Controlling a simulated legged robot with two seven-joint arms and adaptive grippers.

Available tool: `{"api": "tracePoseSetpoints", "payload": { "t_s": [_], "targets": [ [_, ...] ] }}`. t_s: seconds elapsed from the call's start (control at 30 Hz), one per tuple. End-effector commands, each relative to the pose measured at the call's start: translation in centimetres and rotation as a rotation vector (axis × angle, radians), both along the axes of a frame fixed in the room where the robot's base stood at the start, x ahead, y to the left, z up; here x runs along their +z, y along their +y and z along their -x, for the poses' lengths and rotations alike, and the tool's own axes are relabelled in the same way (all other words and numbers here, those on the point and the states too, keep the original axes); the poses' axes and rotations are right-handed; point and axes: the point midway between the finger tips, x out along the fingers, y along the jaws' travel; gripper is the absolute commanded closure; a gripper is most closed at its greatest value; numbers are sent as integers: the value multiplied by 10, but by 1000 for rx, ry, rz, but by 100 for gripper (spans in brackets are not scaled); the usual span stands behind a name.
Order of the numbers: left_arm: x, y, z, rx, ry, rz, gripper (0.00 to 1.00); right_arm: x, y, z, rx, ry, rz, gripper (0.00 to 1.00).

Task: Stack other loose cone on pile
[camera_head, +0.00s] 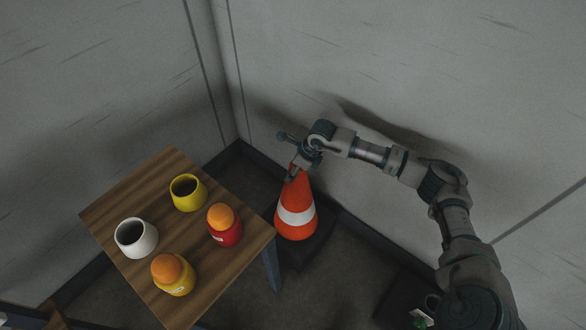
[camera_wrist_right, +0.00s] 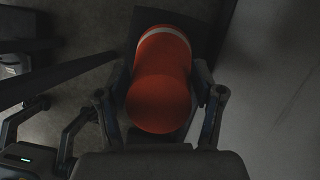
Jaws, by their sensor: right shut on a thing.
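An orange cone (camera_head: 296,220) with a white band stands upright on a dark square base on the floor, in the corner beside the table. My right gripper (camera_head: 292,174) is shut on the cone's top, coming in from above. In the right wrist view the cone's orange tip (camera_wrist_right: 159,102) sits between the two fingers of my right gripper (camera_wrist_right: 163,82), with the white band beyond. I cannot tell whether this is one cone or several nested. No separate second cone shows. My left gripper is not in view.
A wooden table (camera_head: 135,195) stands left of the cone, with a yellow cup (camera_head: 188,194), a white cup (camera_head: 135,239), and red (camera_head: 228,236) and yellow (camera_head: 181,286) containers topped by orange balls. Grey walls (camera_head: 430,70) close in behind. Some floor (camera_head: 335,270) is clear in front.

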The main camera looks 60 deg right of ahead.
Motion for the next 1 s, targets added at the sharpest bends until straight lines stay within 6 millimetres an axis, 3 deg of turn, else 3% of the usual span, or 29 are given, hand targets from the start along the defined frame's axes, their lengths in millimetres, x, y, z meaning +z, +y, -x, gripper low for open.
{"api": "tracePoseSetpoints", "payload": {
  "t_s": [0.47, 0.5, 0.6, 1.0],
  "targets": [
    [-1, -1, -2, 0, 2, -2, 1, 1, -1, -1, -1, -5, 1, 100],
    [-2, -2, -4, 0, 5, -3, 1, 0, -1, -1, -1, -4, 1, 31],
    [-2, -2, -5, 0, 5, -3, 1, 0, -1, -1, -1, -4, 1, 6],
    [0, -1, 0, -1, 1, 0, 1, -1, -1, 2, 0, 4, 0, 4]
  ]
}}
